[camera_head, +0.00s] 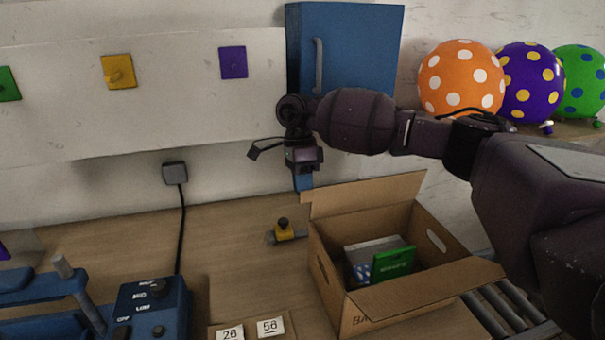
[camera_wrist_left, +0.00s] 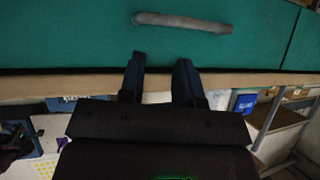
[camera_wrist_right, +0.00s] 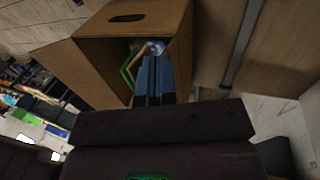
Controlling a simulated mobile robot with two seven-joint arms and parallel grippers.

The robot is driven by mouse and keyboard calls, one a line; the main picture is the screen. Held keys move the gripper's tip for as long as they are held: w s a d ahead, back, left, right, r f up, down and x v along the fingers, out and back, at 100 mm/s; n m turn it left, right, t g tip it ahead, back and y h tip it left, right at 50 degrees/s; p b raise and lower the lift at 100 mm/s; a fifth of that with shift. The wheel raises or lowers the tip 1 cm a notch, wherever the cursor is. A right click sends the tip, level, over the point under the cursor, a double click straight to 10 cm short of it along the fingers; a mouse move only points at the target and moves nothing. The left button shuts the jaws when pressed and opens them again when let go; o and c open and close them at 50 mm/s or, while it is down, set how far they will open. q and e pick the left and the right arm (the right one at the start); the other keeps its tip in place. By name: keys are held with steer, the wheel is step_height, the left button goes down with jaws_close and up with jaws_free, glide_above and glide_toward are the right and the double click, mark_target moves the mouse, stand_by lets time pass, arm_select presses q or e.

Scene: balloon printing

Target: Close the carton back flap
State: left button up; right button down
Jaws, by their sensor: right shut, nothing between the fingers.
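The open brown carton (camera_head: 343,318) stands on the table at the right in the head view. Its back flap (camera_head: 366,194) stands up and leans outward at the far side. Its near flap (camera_head: 430,290) is folded outward. My right gripper (camera_head: 303,183) points down, shut and empty, just beyond the left end of the back flap; contact cannot be told. In the right wrist view its blue fingers (camera_wrist_right: 155,78) are together in front of the carton (camera_wrist_right: 150,22). My left gripper (camera_wrist_left: 160,75) is open and empty in its wrist view, near a teal panel with a grey handle.
A green box (camera_head: 392,264) and other items lie inside the carton. A yellow and black part (camera_head: 284,230) sits left of it. Number cards (camera_head: 270,326) and a blue machine (camera_head: 150,305) are in front. Balloons (camera_head: 461,80) stand at the back right.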

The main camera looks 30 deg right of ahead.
steer(key=shift+s, duration=0.1)
stand_by(0.5)
arm_select(q)
steer(key=shift+s+f, duration=0.25)
steer(key=shift+s, duration=0.15)
arm_select(e)
steer(key=shift+s+t, duration=0.2)
steer(key=shift+t, duration=0.5)
steer(key=shift+s+a+t, duration=0.1)
steer(key=shift+s+t, duration=0.05)
steer(key=shift+t, duration=0.15)
